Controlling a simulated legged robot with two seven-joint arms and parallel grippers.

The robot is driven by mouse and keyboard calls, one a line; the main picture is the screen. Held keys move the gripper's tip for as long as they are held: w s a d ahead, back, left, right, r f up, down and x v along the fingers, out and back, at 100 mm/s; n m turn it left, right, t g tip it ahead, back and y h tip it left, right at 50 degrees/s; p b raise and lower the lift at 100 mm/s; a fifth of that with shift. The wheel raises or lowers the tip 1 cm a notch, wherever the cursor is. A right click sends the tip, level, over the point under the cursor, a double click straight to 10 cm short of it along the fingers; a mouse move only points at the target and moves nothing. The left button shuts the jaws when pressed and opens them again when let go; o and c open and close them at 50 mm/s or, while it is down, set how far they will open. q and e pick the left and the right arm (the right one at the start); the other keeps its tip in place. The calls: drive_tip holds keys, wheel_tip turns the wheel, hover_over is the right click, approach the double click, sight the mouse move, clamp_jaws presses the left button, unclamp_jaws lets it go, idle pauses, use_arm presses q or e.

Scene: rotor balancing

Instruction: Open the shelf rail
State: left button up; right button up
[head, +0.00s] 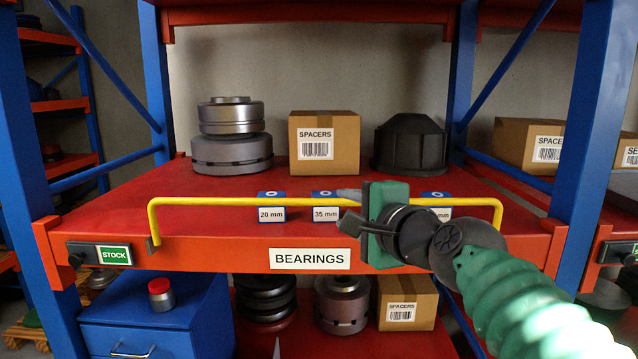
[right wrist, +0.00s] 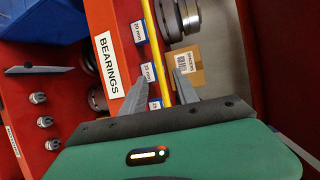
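The shelf rail (head: 220,201) is a yellow bar across the front of the red shelf, bent down at both ends. It is up, above the shelf's front edge. My right gripper (head: 344,209) is at the rail, right of its middle, with one finger above and one below the bar. In the right wrist view the rail (right wrist: 157,45) runs between the spread fingers of my right gripper (right wrist: 163,88), with gaps visible beside it. The gripper is open. My left gripper is not in view.
The red shelf (head: 120,205) carries metal bearings (head: 231,150), a SPACERS box (head: 325,158) and a black part (head: 409,145) behind the rail. Size labels (head: 271,207) stand near the front. Blue posts (head: 590,130) flank it. A blue cabinet (head: 150,320) with a red-capped jar stands below left.

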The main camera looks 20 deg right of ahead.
sight(323, 204)
drive_tip(key=p+x, duration=0.3)
drive_tip(key=x, duration=1)
drive_tip(key=shift+w+a+f, duration=0.1)
drive_tip(key=shift+a+f, duration=0.05)
drive_tip(key=shift+a, duration=0.05)
drive_tip(key=shift+w+d+f, duration=0.1)
drive_tip(key=shift+d, duration=0.1)
drive_tip(key=shift+c, duration=0.9)
clamp_jaws()
drive_tip(key=shift+f, duration=0.2)
